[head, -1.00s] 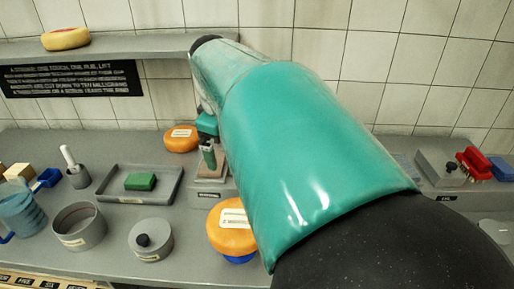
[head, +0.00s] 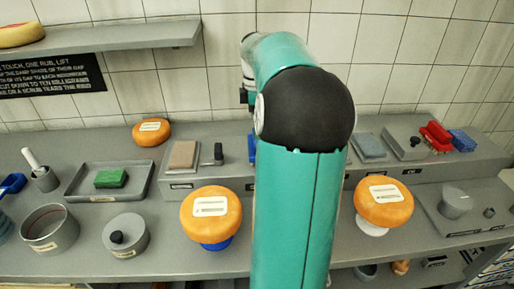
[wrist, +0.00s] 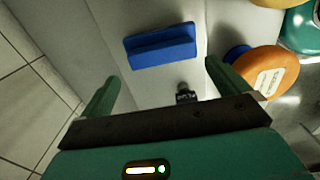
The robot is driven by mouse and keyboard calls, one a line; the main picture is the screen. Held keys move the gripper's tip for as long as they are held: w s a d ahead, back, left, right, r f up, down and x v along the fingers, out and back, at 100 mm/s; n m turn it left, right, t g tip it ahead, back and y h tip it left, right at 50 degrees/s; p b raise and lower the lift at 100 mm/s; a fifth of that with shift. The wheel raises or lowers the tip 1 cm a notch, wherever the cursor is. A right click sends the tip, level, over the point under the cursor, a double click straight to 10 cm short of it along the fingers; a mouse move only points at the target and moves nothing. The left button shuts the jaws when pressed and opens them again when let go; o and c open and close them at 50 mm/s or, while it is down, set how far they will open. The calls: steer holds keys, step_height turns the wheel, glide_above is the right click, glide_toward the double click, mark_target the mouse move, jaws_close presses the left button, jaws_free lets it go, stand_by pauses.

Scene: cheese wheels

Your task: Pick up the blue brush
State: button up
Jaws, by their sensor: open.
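In the wrist view a blue, ridged block (wrist: 160,45) lies on a grey raised shelf; no bristles show there. It appears to be the blue piece (head: 252,149) mostly hidden behind my arm in the head view. A blue brush-like piece (head: 462,140) also lies at the far right. My gripper (wrist: 162,76) is open and empty, with the blue block ahead of and apart from its fingertips. A small black tool (wrist: 186,96) shows between the fingers. In the head view my gripper is hidden by my arm.
Orange cheese wheels stand on a blue base (head: 216,244) and a white base (head: 371,228) in front of the shelf. A tan block (head: 183,155) lies left of the black tool. A red brush (head: 437,137) is at right. The tiled wall rises behind.

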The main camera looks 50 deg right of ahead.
steer(key=shift+s+f, duration=0.15)
steer(key=shift+f, duration=1.45)
steer(key=shift+s+f, duration=0.1)
steer(key=shift+f, duration=1.45)
steer(key=c, duration=0.8)
steer(key=shift+r, duration=0.1)
steer(key=shift+r, duration=0.45)
step_height(320, 180, up, 2)
steer(key=shift+r, duration=0.2)
steer(key=a+r, duration=0.1)
steer(key=s+a+r, duration=0.1)
steer(key=a+r, duration=0.1)
steer(key=s+a+r, duration=0.1)
steer(key=r, duration=0.1)
steer(key=shift+a+r, duration=0.15)
steer(key=shift+r, duration=0.1)
steer(key=shift+s+a+r, duration=0.7)
steer(key=shift+a, duration=0.7)
steer(key=shift+s+a+r, duration=0.65)
steer(key=shift+s+a, duration=0.05)
steer(key=shift+a, duration=0.65)
steer(key=shift+s+a+r, duration=0.7)
steer(key=shift+a, duration=0.7)
